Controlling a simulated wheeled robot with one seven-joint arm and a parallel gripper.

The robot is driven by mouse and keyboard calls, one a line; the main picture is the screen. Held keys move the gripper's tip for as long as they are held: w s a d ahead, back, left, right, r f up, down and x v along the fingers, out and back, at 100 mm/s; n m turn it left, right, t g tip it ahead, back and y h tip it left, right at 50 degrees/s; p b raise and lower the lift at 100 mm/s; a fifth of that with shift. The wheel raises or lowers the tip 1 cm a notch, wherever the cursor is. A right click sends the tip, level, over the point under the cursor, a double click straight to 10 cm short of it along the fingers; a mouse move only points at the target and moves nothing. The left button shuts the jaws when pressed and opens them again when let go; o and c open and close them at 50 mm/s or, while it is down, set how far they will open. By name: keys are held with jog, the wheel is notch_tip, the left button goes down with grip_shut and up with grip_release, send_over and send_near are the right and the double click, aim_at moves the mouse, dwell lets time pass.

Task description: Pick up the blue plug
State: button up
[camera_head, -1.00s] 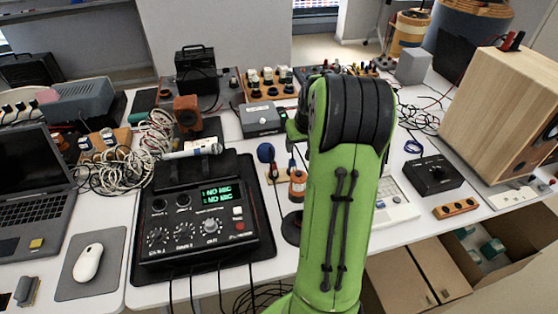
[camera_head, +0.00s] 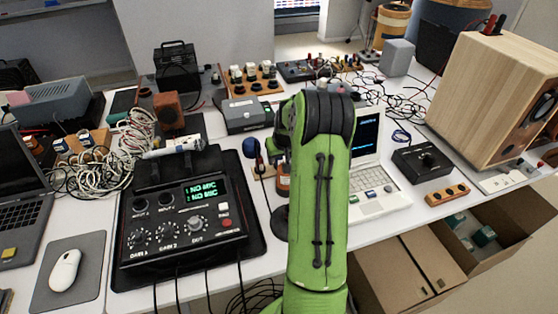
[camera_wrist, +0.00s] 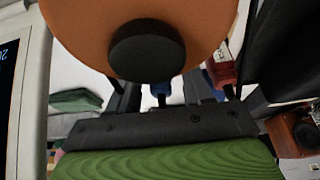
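I cannot tell how far beyond the fingertips the plug is, and I see no contact. A red plug (camera_wrist: 222,72) is to its right.
The orange-brown disc (camera_wrist: 188,20) with a black centre is very close to the wrist camera. In the head view a white laptop (camera_head: 395,203) is right of my arm and a black mixer (camera_head: 185,222) left. A wooden speaker (camera_head: 485,95) and black box (camera_head: 427,163) stand further right.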

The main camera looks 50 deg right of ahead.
grip_shut()
